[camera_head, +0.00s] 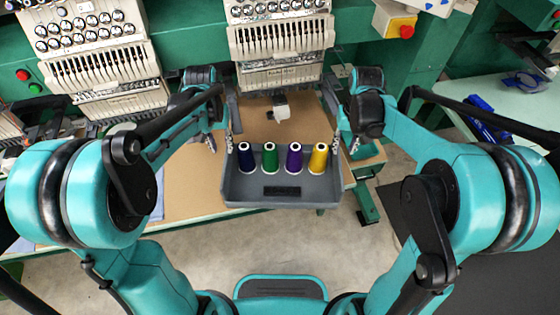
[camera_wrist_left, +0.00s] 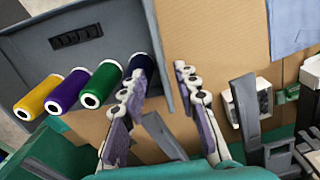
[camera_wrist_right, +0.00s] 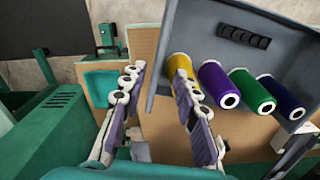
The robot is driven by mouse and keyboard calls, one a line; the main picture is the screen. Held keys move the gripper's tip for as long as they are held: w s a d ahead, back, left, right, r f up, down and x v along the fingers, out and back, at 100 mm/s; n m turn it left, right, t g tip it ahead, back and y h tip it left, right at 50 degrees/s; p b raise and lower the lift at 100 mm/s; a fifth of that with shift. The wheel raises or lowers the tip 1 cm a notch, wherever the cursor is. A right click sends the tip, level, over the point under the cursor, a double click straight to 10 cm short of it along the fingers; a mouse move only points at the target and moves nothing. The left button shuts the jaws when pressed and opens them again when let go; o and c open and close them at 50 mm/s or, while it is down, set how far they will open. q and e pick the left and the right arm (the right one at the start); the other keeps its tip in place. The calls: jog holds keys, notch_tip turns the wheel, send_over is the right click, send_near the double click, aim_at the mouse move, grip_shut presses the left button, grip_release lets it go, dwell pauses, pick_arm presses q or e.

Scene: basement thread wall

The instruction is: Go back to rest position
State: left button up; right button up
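A grey tray (camera_head: 283,192) sits at the front edge of the wooden table, its front part reaching the edge. In it stand a navy spool (camera_head: 246,158), a green spool (camera_head: 270,159), a purple spool (camera_head: 294,159) and a yellow spool (camera_head: 318,159). My left gripper (camera_head: 220,143) is at the tray's left side. In the left wrist view its fingers (camera_wrist_left: 162,95) are apart, with the tray's side wall between them. My right gripper (camera_head: 345,145) is at the right side. In the right wrist view its fingers (camera_wrist_right: 158,92) are also apart, on either side of the wall.
Embroidery machine heads (camera_head: 280,40) stand behind the table. A small white part (camera_head: 281,110) is just beyond the tray. Bare tabletop (camera_head: 190,185) shows left of the tray. A green side table (camera_head: 500,100) is at right. Floor (camera_head: 290,240) is clear in front.

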dwell(0.5)
